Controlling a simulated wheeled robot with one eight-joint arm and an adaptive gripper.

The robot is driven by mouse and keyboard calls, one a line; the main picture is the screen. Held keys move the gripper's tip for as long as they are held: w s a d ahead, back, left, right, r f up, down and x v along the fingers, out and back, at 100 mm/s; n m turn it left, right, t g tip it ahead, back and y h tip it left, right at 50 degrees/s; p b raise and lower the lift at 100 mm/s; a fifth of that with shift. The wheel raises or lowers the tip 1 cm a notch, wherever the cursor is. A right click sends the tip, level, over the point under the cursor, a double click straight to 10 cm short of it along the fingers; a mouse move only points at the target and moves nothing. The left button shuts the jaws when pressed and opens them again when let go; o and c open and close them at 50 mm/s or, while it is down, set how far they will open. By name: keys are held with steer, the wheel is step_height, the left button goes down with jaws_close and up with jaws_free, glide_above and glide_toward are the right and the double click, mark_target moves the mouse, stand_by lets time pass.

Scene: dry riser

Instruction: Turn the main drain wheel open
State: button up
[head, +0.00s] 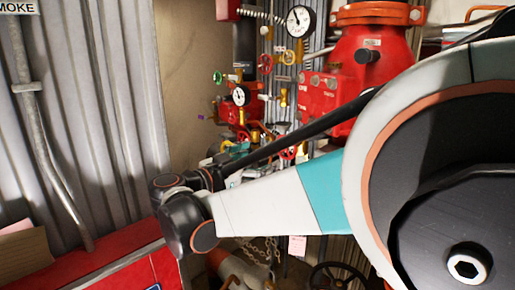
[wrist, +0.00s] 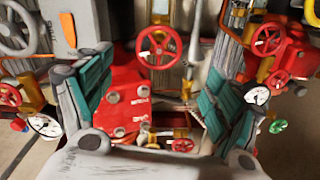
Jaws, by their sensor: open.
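Several handwheels show, and I cannot tell from any label which is the main drain wheel. In the wrist view a red spoked wheel (wrist: 158,47) faces me at top centre, beyond my open gripper (wrist: 158,78). The two teal-padded fingers stand wide apart with nothing held between them. A red valve body (wrist: 122,100) with bolts and a small red wheel (wrist: 183,145) show through the gap, beyond the fingers. No contact with a wheel is visible. In the head view my arm hides much of the pipework, and the gripper is not clear there.
Red valves, gauges (head: 300,20) and small wheels (head: 266,63) crowd the riser. A large red pipe (head: 355,75) stands behind my arm. A dark wheel (head: 338,276) is low down. Corrugated metal (head: 95,110) and a red box (head: 115,265) lie to the left.

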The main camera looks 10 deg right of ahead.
steer(key=p+x, duration=0.1)
steer(key=x, duration=1)
steer(key=c, duration=1.1)
